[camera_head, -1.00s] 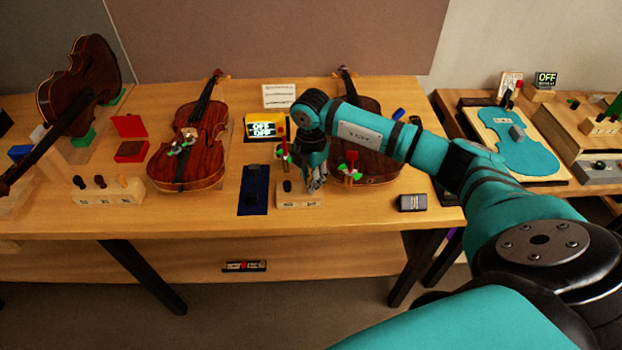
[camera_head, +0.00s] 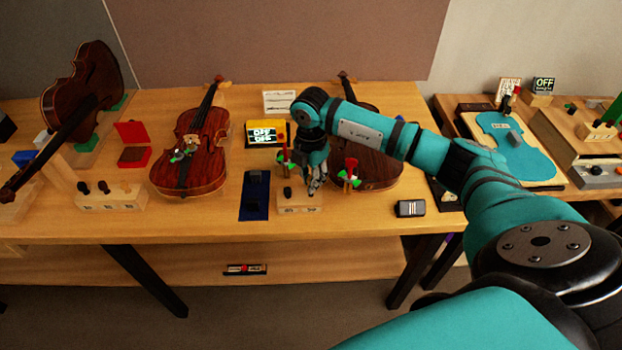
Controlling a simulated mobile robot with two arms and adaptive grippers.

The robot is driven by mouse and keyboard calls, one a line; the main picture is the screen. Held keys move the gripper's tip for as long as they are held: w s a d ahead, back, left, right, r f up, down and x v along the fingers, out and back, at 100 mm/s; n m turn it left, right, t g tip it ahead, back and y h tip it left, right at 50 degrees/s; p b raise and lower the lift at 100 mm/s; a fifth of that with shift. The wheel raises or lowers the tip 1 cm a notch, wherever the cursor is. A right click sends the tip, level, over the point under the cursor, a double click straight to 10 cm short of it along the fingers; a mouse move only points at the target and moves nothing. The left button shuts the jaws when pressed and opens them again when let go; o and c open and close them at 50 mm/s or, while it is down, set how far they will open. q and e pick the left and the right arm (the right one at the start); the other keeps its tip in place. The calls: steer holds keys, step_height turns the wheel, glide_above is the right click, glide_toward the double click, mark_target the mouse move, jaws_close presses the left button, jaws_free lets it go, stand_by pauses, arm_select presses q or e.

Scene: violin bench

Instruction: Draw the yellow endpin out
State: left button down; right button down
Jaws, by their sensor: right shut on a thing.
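My right gripper (camera_head: 315,186) reaches down over the right end of a small pale wooden block (camera_head: 299,206) at the front middle of the bench. Its fingers are shut at the block's right-hand place and hide the yellow endpin between them. I cannot tell how deep the endpin sits. A black knob (camera_head: 288,192) stands on the left of the same block, clear of the fingers. My left gripper is not in view.
A violin (camera_head: 363,167) lies close behind my right gripper, with a red and green clamp (camera_head: 350,173) beside the fingers. A blue mat (camera_head: 255,198) lies left of the block. A black box (camera_head: 410,208) lies to the right, with bare bench between.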

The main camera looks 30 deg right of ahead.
steer(key=shift+r, duration=0.35)
steer(key=shift+r+p, duration=2.55)
steer(key=shift+r, duration=0.95)
